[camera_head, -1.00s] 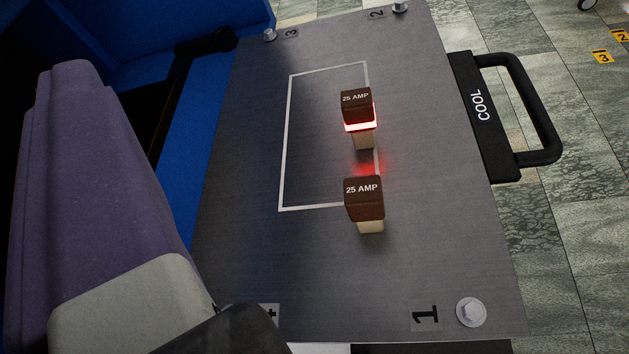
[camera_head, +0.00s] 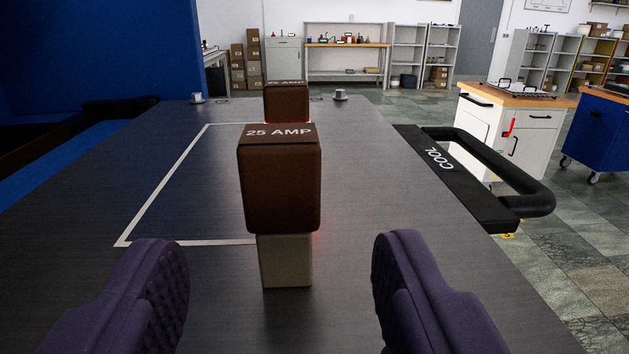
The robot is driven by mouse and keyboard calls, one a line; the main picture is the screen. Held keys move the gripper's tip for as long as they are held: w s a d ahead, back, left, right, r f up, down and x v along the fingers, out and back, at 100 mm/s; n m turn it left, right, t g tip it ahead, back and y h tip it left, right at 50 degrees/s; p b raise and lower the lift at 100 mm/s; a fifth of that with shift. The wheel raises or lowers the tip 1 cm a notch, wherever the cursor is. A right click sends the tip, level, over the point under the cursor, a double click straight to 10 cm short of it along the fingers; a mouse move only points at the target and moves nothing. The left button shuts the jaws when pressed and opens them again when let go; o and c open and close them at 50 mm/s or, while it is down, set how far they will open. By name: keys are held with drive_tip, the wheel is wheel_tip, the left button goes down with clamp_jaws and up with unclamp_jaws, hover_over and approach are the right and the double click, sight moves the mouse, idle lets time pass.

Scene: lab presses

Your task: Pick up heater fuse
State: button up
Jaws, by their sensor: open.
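Two brown fuses marked 25 AMP stand upright on a dark metal plate (camera_head: 400,270). The near fuse (camera_head: 279,190) has a brown block top on a pale base and stands close in front of me. The far fuse (camera_head: 286,97) is partly hidden behind it, with a red glow at its lower edge. My gripper (camera_head: 280,255) is open and empty. Its two purple padded fingers show at the lower left and lower right, with the near fuse ahead between them. The fingers do not touch it.
A black handle labelled COOL (camera_head: 470,180) sticks out at the plate's right edge. Two bolts (camera_head: 340,95) stand at the plate's far edge. A blue panel (camera_head: 100,50) rises at the left. White and blue cabinets stand beyond on the right.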

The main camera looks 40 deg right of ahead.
sight(283, 210)
drive_tip(key=b+x, duration=0.1)
drive_tip(key=x, duration=0.4)
drive_tip(key=shift+w+d+r+b, duration=0.15)
drive_tip(key=shift+w+d+b, duration=0.1)
drive_tip(key=shift+w+b, duration=0.1)
clamp_jaws()
